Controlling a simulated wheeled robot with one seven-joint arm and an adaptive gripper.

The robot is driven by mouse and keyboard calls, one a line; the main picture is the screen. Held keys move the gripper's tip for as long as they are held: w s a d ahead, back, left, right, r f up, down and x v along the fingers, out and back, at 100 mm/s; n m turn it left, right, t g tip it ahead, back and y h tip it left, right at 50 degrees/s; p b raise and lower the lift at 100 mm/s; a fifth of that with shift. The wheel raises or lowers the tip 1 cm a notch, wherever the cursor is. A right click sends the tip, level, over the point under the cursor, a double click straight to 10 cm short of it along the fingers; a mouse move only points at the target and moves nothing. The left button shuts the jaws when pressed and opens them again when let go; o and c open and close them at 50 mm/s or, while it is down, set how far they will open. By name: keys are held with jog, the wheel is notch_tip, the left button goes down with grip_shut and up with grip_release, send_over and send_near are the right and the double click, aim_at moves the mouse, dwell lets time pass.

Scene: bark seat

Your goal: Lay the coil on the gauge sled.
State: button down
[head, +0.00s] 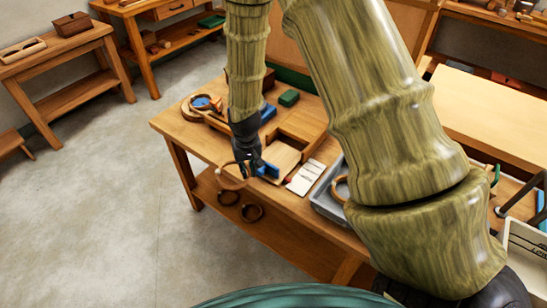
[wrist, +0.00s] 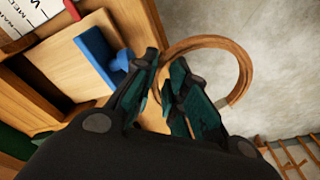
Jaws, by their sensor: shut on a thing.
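The coil (wrist: 240,62) is a brown wooden-looking ring, clear in the wrist view. My gripper (wrist: 165,85) is shut on one side of its band. A pale wooden board with a blue upright piece (wrist: 98,52) lies beside the gripper in the wrist view and looks like the gauge sled. In the head view its blue piece (head: 268,170) is just right of my gripper. My fingers hide part of the coil.
A white printed card (head: 305,177) and a grey tray (head: 322,200) with a ring lie to the right on the table. A green block (head: 289,98) sits further back. Two dark rings (head: 250,212) are on the lower shelf. My arm hides much of the table.

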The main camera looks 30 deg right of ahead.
jog(key=w+d+r+m, duration=0.3)
jog(key=d, duration=0.7)
jog(key=m, duration=0.2)
send_over(290, 160)
jog(key=shift+g, duration=0.3)
jog(key=shift+f+p, duration=1.65)
jog(key=shift+f, duration=2.8)
jog(key=shift+f, duration=0.1)
jog(key=c, duration=1.9)
grip_release()
jog(key=o, duration=0.5)
jog(key=shift+c, duration=0.2)
notch_tip(290, 160, up, 12)
jog(key=s+a+b, duration=0.1)
jog(key=b, duration=0.1)
jog(key=shift+h+b, duration=0.3)
